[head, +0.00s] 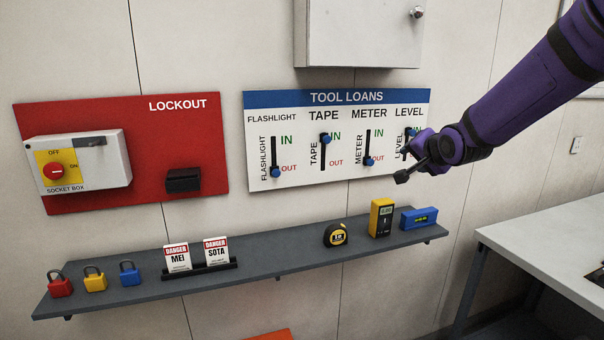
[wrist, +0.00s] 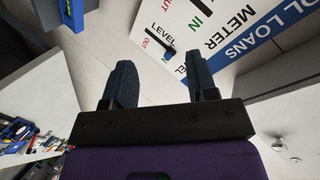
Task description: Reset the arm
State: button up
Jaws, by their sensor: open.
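My gripper (head: 402,172) is at the end of my purple arm, in front of the right edge of the TOOL LOANS board (head: 300,185). In the wrist view its two dark fingers (wrist: 160,82) stand apart with nothing held between them. The blue LEVEL knob (head: 411,132) is at the upper end of its slot, just above the gripper in the head view; my gripper covers the lower slot and its label. The blue knobs of FLASHLIGHT (head: 275,172) and METER (head: 369,161) are down at OUT. The TAPE knob (head: 325,139) is up at IN.
A grey shelf (head: 285,264) below holds a tape measure (head: 336,235), a yellow meter (head: 381,217), a blue level (head: 418,218), danger tags and padlocks. A red LOCKOUT board (head: 150,130) is at left. A grey table (head: 550,235) stands at right; a cabinet (head: 358,32) hangs above.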

jog(key=s+d+r+n+g, duration=0.1)
jog(key=s+n+g, duration=0.3)
jog(key=s, duration=1.5)
jog(key=s+d+n+g+h, duration=0.1)
jog(key=s+n+g, duration=0.2)
jog(key=s, duration=1.7)
jog(key=shift+d+r+n+g, duration=0.25)
jog(key=shift+r+n+g, duration=0.15)
jog(key=shift+n, duration=0.2)
